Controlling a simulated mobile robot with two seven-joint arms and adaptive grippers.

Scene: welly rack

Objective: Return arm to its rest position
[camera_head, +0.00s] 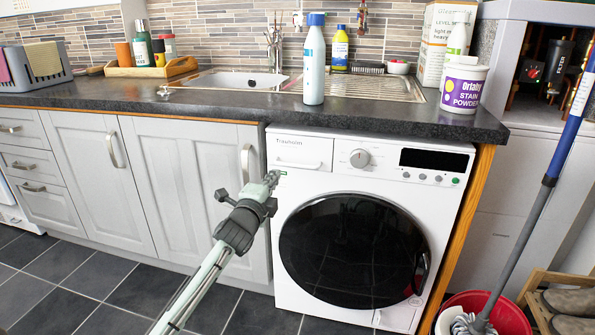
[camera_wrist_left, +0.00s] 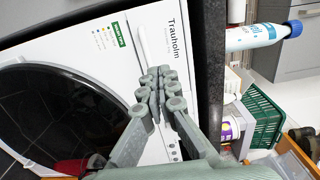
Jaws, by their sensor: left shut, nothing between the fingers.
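My left gripper (camera_head: 272,179) is at the end of my left arm, which comes in from the bottom left in the head view. It is shut and empty, in front of the left edge of the white washing machine (camera_head: 300,205). In the left wrist view, the fingers of my left gripper (camera_wrist_left: 162,78) are together, with the washing machine's front (camera_wrist_left: 85,50) behind them, seen sideways. I cannot tell the exact gap to the machine. My right gripper is not in view.
A dark worktop (camera_head: 245,103) runs above the machine. A blue-capped bottle (camera_head: 314,70) and a stain powder tub (camera_head: 462,88) stand near its front edge. Grey cupboards (camera_head: 185,180) are left. A red bucket (camera_head: 505,318) with a mop (camera_head: 540,195) stands right. Tiled floor (camera_head: 75,290) is clear.

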